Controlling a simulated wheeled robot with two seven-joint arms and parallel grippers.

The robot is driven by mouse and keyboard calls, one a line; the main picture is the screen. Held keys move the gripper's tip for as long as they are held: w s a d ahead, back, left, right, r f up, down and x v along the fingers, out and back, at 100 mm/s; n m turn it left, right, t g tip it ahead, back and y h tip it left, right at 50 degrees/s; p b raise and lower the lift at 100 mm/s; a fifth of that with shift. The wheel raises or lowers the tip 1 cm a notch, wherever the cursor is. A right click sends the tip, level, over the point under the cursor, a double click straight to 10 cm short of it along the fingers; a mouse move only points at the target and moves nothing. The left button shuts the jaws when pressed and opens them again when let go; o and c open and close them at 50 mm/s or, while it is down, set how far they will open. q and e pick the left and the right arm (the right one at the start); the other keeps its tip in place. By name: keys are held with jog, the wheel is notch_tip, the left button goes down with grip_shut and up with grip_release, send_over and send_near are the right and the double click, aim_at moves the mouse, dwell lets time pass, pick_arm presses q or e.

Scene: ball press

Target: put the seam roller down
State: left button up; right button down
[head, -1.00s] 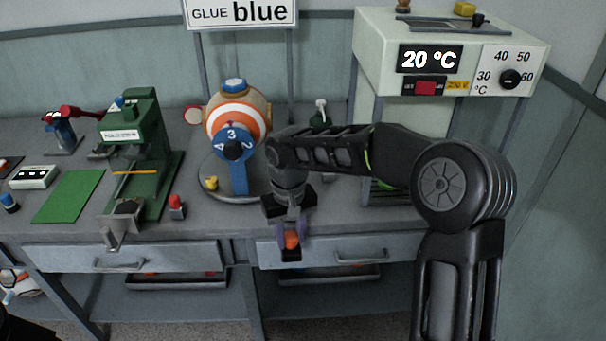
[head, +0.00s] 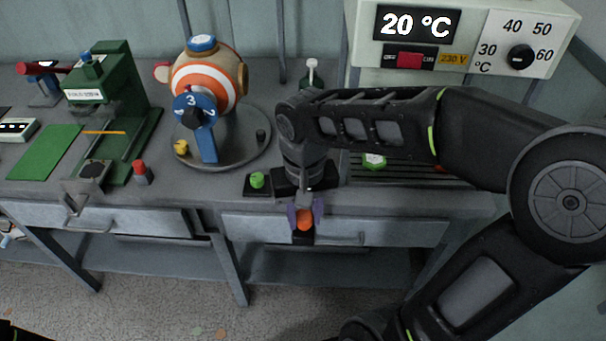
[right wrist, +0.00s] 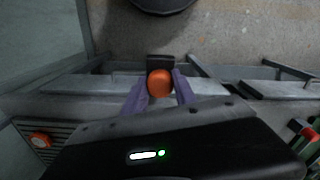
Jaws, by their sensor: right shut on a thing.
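The seam roller appears as an orange rounded part (head: 304,220) with a black block (head: 303,239) beneath it. My right gripper (head: 305,214), with purple fingers, is shut on it, in front of the bench's front edge. In the right wrist view the orange part (right wrist: 160,84) sits between the two fingers, with the black block (right wrist: 160,62) beyond it. Whether the roller touches the bench front cannot be told. My left gripper is not in view.
A dark pad (head: 247,193) with a green knob (head: 257,180) lies left of my right gripper. A striped ball press (head: 207,81) stands on a round tray (head: 252,150). A green press (head: 120,75) is farther left. A slatted grille (head: 415,173) lies right, partly behind my arm.

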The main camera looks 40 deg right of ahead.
jog(key=shift+d, duration=0.1)
jog(key=w+d+p, duration=0.3)
jog(key=w+d, duration=0.7)
jog(key=w, duration=0.3)
jog(key=shift+w+d, duration=0.15)
jog(key=shift+w, duration=0.15)
jog(key=shift+w+d+f+p, duration=0.25)
jog(key=shift+w+d+p, duration=0.1)
jog(key=shift+p, duration=0.1)
notch_tip(320, 180, down, 2)
jog(key=shift+f, duration=0.25)
jog(key=shift+a+f, duration=0.1)
jog(key=shift+f, duration=0.1)
